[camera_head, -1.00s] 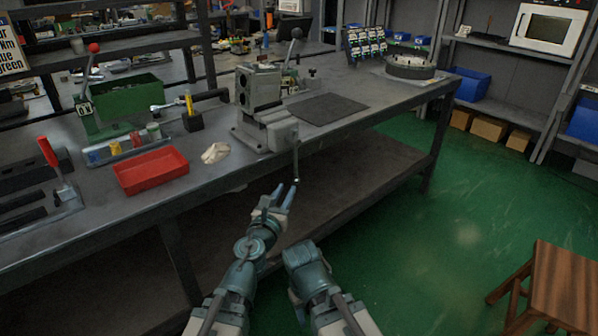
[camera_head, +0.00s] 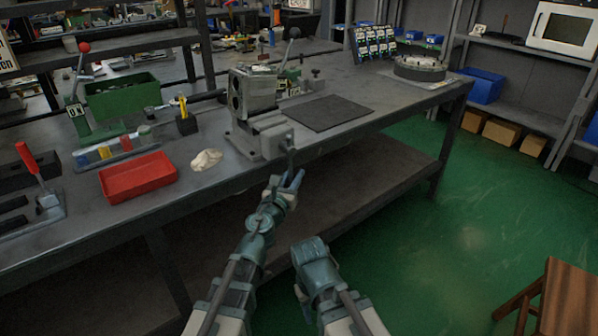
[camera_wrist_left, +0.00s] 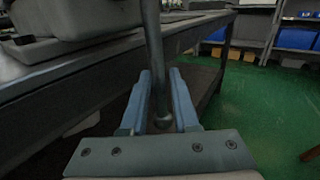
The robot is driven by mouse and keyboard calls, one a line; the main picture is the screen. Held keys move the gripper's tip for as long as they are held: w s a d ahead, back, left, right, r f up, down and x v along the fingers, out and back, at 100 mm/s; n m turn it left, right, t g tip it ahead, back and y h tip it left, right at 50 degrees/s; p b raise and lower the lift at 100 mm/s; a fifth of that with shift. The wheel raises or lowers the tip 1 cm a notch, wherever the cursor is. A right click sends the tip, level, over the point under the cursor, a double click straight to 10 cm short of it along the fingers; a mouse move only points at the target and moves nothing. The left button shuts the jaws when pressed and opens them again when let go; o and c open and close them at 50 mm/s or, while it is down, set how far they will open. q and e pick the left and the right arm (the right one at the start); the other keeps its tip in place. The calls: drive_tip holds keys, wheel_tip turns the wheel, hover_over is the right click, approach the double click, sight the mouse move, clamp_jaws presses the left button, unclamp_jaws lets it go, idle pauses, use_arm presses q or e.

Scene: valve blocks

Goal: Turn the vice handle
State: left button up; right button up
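The grey vice (camera_head: 262,135) sits on the front edge of the workbench. Its handle, a thin metal rod (camera_head: 291,155), hangs from the vice's front end over the bench edge. My left gripper (camera_head: 285,181) is at the rod's lower end, with its blue fingers spread. In the left wrist view, the rod (camera_wrist_left: 154,50) runs down between the two fingers, and its ball end (camera_wrist_left: 163,121) lies near the finger bases. The fingers look apart around the rod; contact is not clear. My right arm is folded at the bottom, and its fingers do not show.
The workbench (camera_head: 225,180) holds a red tray (camera_head: 138,176), a pale crumpled cloth (camera_head: 206,160), a green box (camera_head: 122,97) and a dark mat (camera_head: 328,113). A lower shelf (camera_head: 330,190) runs beneath. A wooden stool (camera_head: 562,305) stands at the lower right on open green floor.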

use_arm(q)
drive_tip(key=shift+w+d, duration=0.2)
drive_tip(key=shift+w, duration=0.45)
drive_tip(key=shift+c, duration=0.2)
clamp_jaws()
idle(0.8)
